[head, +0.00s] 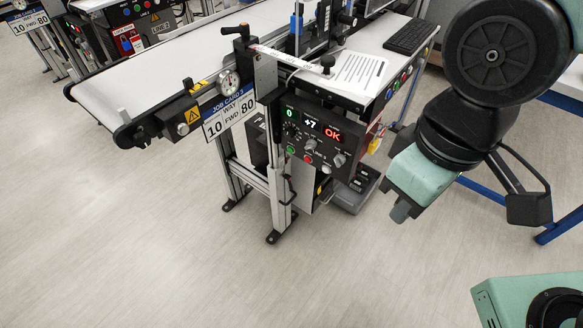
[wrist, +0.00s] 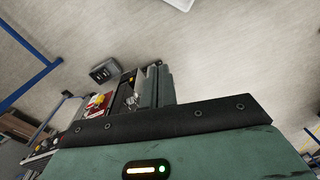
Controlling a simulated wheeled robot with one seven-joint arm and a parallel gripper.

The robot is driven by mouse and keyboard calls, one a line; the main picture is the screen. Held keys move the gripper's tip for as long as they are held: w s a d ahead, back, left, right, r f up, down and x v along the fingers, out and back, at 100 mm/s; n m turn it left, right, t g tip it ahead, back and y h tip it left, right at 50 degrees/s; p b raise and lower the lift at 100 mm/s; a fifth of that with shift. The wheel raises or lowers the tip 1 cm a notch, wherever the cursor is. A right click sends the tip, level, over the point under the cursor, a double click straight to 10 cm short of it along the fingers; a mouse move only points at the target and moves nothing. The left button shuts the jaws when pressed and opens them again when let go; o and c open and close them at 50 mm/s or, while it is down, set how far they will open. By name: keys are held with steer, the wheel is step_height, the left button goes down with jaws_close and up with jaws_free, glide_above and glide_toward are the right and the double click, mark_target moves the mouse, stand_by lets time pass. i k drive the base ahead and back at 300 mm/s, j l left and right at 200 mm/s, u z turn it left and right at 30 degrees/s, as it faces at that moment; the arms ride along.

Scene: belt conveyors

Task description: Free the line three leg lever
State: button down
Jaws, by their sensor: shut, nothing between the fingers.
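The line three conveyor (head: 120,82) carries a job card (head: 228,112) reading "JOB CARD 3", 10, WAY FWD, 80. It stands on metal legs. A small black lever (head: 290,187) sits on the side of the near leg (head: 277,200), below the control box (head: 318,140); its exact clamp state is too small to tell. My gripper (head: 402,208) hangs to the right of the leg, pointing down, shut and empty, apart from the lever. In the wrist view the shut fingers (wrist: 158,86) show beyond the dark palm edge; I cannot make out the lever there.
A grey floor unit (head: 355,190) stands under the conveyor. A blue-framed table (head: 560,225) is at right. The floor in front is clear.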

mark_target(289, 177)
steer(key=i+j+z, duration=0.2)
steer(key=j, duration=0.2)
steer(key=i+j+z, duration=0.2)
steer(key=j, duration=0.2)
steer(key=j+z, duration=0.2)
steer(key=j, duration=0.2)
